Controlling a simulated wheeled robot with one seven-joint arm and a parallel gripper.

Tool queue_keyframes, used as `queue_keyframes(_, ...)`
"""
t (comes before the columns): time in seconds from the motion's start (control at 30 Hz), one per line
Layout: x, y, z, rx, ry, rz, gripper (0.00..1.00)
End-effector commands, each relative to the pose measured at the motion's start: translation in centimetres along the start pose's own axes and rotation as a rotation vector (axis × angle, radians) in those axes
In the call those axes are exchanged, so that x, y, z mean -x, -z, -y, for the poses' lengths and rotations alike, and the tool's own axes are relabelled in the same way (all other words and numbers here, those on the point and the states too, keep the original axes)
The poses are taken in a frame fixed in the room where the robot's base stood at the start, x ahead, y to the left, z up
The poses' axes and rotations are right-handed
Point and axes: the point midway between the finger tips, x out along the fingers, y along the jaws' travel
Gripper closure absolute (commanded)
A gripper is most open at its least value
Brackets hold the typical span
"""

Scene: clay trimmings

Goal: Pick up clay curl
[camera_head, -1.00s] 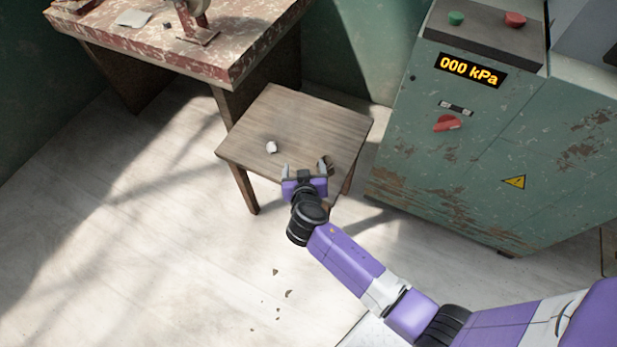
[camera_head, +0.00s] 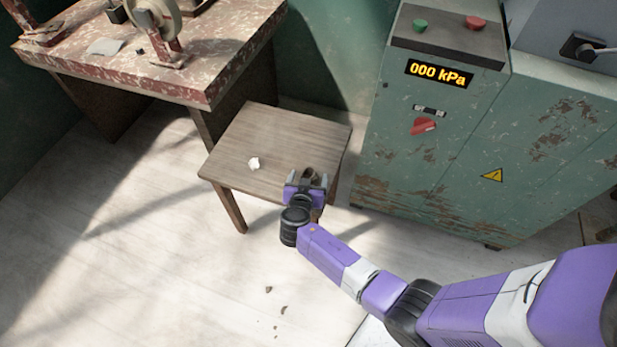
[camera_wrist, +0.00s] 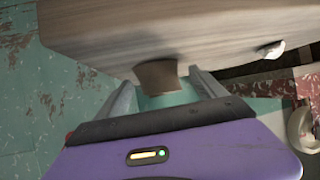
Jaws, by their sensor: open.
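A small brown curved piece, which looks like the clay curl (camera_head: 309,172), lies on the small wooden table (camera_head: 262,133) near its front right edge. My gripper (camera_head: 309,179) is open at that edge, one finger on each side of the curl. In the wrist view the curl (camera_wrist: 157,74) shows between and just beyond the two fingers of my gripper (camera_wrist: 160,82), with a gap on both sides. I cannot tell how high the fingers are above the tabletop.
A white lump (camera_head: 254,163) lies on the same table, left of my gripper. A green cabinet (camera_head: 450,150) with a pressure display stands close on the right. A worn red workbench (camera_head: 170,75) stands behind left. Brown crumbs (camera_head: 283,310) lie on the floor.

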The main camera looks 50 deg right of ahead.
Motion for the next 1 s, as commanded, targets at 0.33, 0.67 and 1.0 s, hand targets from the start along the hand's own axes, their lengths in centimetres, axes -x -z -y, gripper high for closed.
queue_keyframes(0.33, -1.05, -0.04, -0.05, -0.001, 0.000, 0.001, 0.20)
queue_keyframes(0.67, -1.02, -0.04, -0.02, 0.000, 0.000, 0.001, 0.81)
queue_keyframes(1.0, -0.92, 0.20, 0.01, -0.001, 0.001, 0.000, 0.90)
